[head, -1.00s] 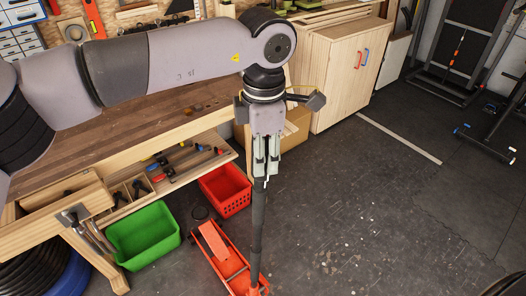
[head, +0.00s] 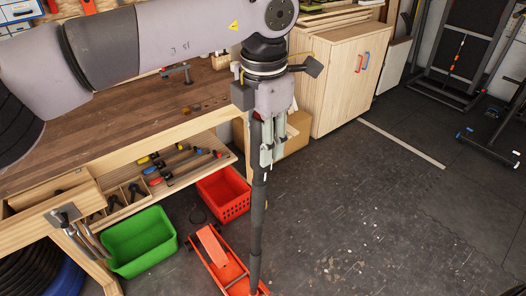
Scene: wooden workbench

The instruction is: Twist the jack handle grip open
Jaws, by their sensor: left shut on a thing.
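The jack handle (head: 257,220) is a long dark pole standing nearly upright in the middle of the head view. Its lower end meets the orange-red floor jack (head: 217,245) on the dark floor. My left gripper (head: 267,157) comes down from above and is shut on the upper part of the handle. Its pale fingers lie along the right side of the pole. The contact between fingers and grip is partly hidden. My right gripper is not in view.
A wooden workbench (head: 130,125) with an open drawer of tools stands at the left. A green bin (head: 140,243) and a red basket (head: 223,195) sit on the floor below it. A wooden cabinet (head: 340,75) stands behind. The floor (head: 400,220) at the right is clear.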

